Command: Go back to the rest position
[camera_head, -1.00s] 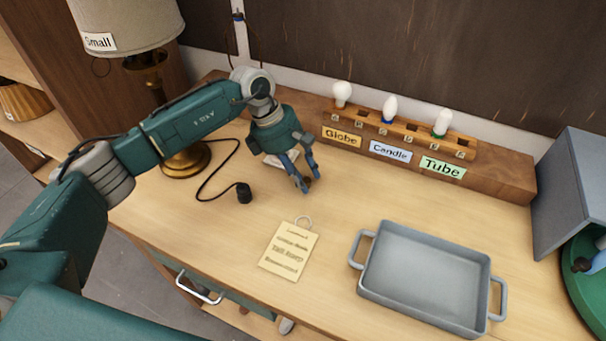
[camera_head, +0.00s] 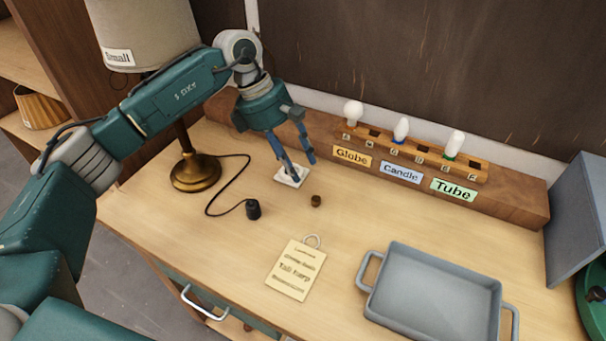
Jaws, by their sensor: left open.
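My left gripper (camera_head: 302,170) is open and empty. Its blue fingers point down above the wooden table (camera_head: 190,235), in front of a small white square plate (camera_head: 291,176) that they partly cover. A small brown knob-like piece (camera_head: 316,201) lies on the table just right of and nearer than the fingertips, apart from them. My right gripper is not in view; a dark gripper-like part at the far right edge is too small to tell.
A lamp (camera_head: 195,172) labelled Small stands behind my left arm, its cord ending in a black plug (camera_head: 253,210). A bulb rack (camera_head: 420,152), a paper tag (camera_head: 297,270) and a grey tray (camera_head: 430,290) are on the table. A grey panel (camera_head: 580,215) stands at right.

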